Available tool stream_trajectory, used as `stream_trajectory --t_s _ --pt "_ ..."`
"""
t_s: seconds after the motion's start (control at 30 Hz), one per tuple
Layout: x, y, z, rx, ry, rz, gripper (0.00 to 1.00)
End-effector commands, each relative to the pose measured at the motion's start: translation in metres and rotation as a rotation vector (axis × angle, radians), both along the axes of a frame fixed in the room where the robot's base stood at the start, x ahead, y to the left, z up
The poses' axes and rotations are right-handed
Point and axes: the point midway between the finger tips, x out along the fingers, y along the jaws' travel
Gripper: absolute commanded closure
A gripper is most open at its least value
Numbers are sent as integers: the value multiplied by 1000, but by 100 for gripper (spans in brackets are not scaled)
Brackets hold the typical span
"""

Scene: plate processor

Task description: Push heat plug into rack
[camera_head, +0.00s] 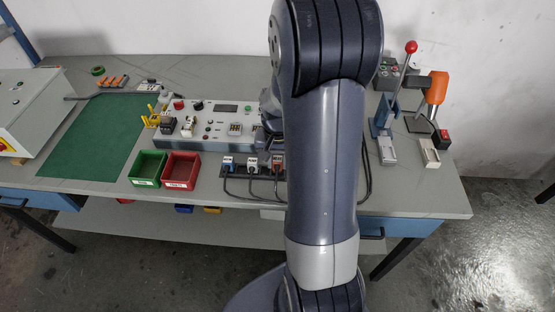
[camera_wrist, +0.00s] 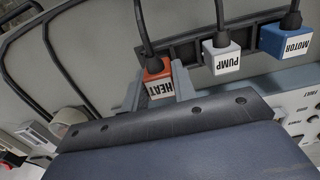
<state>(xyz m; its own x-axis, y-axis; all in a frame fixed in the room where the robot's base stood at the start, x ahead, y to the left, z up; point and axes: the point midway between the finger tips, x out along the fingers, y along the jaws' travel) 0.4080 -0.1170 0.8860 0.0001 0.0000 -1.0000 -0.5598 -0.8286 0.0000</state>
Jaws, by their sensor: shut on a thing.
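The heat plug (camera_wrist: 160,85) is a red block with a white HEAT label and a black cable. In the wrist view it is between the fingers of my gripper (camera_wrist: 158,90), which is shut on it. The rack (camera_wrist: 186,52) is a dark bar behind the plugs, and the heat plug is at its left end in that view. I cannot tell how deep the plug sits in the rack. In the head view the heat plug (camera_head: 277,163) shows beside my arm at the rack (camera_head: 237,173), while my gripper is mostly hidden by my arm.
The white pump plug (camera_wrist: 222,55) and blue motor plug (camera_wrist: 287,40) sit in the rack beside it. A control panel (camera_head: 218,140) stands behind the rack. Green (camera_head: 148,184) and red (camera_head: 180,185) bins stand to the left. Cables loop in front of the rack.

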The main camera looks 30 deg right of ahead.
Motion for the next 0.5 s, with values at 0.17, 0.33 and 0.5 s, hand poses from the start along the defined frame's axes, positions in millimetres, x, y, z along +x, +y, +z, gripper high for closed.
stream_trajectory --t_s 0.17,0.33,0.5 --pt "0 0 -5 0 0 0 98" --pt "0 0 -8 0 0 0 98" --pt "0 0 -12 0 0 0 98"
